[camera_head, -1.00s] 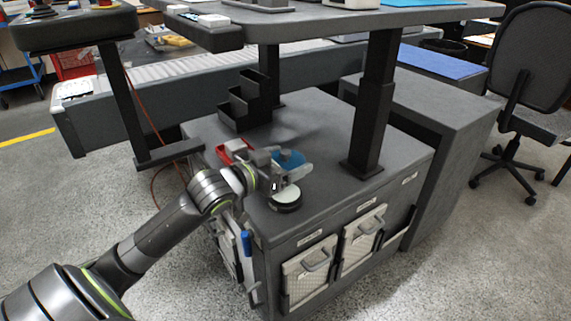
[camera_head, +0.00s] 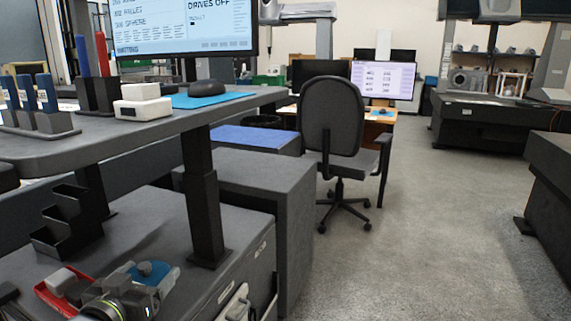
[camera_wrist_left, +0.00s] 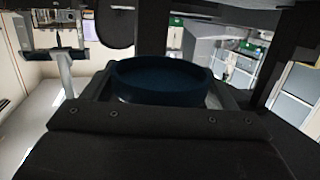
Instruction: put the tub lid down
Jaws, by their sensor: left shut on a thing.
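The tub lid (camera_head: 150,271) is a round blue disc with a knob on top, at the bottom left of the head view. My left gripper (camera_head: 158,283) is shut on it, with a finger on each side. In the left wrist view the lid (camera_wrist_left: 160,82) shows as a dark blue round rim between the two fingers. The lid is over the grey cabinet top (camera_head: 165,225); I cannot tell whether it touches it. The tub is not seen now. My right gripper is not in view.
A red tray (camera_head: 50,296) with a pale block lies left of the gripper. A black stepped holder (camera_head: 68,222) stands behind, and a dark table leg (camera_head: 204,205) rises to the right. The raised grey shelf (camera_head: 150,132) overhangs the back. Some cabinet top between them is clear.

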